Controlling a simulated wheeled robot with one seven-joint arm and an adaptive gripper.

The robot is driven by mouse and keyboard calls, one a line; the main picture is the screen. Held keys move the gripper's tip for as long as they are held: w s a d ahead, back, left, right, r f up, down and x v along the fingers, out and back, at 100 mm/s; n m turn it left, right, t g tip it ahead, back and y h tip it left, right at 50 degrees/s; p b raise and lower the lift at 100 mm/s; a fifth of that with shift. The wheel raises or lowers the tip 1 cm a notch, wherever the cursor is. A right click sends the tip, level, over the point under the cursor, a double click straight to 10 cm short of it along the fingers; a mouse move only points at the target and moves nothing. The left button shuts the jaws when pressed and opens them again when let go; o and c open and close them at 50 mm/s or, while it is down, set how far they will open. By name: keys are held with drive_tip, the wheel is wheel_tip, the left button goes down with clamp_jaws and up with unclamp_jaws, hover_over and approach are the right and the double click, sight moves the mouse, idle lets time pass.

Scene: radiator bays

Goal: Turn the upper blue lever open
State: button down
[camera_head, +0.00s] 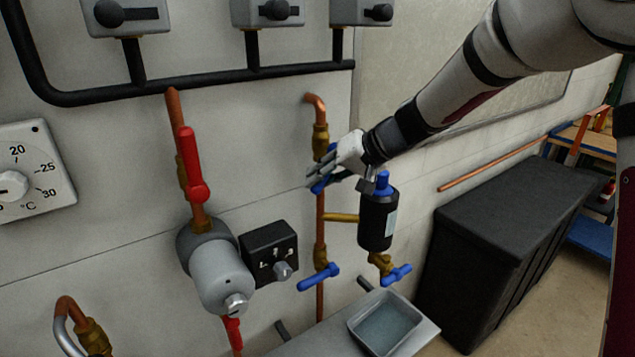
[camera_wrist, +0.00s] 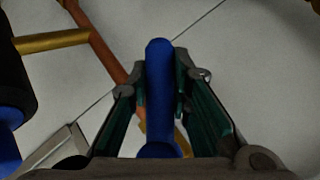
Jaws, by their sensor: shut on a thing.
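The upper blue lever (camera_head: 321,187) sits on a vertical copper pipe, partly hidden by my gripper. In the wrist view the blue lever (camera_wrist: 159,85) runs up the middle between the two green-sided fingers. My gripper (camera_head: 318,178) is at this lever; in the wrist view my gripper (camera_wrist: 160,90) has a finger close on each side of it and is shut on it. The lever's pivot is hidden, and its exact angle to the pipe is hard to tell.
A lower blue lever (camera_head: 319,278) is on the same pipe. A black canister (camera_head: 378,220) with another blue lever (camera_head: 397,275) stands right of it. A red lever (camera_head: 190,165) is at left. A tray (camera_head: 386,322) is below, and a black chest (camera_head: 510,250) at right.

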drive_tip(key=shift+w+d+f+n+t+h+b, duration=0.2)
drive_tip(key=shift+w+d+n+t+h+b, duration=0.25)
drive_tip(key=shift+h, duration=0.4)
drive_tip(key=shift+w+d+f+n+t+h+b, duration=0.2)
drive_tip(key=shift+d+n+t+h+b, duration=0.15)
drive_tip(key=shift+d+n+t+h, duration=0.35)
drive_tip(key=shift+w+d+f+n+t+h+b, duration=0.2)
drive_tip(key=shift+w+d+n+t+h+b, duration=0.2)
drive_tip(key=shift+h, duration=0.55)
drive_tip(key=c, duration=1.4)
unclamp_jaws()
drive_tip(key=shift+c, duration=0.2)
drive_tip(key=v, duration=1.2)
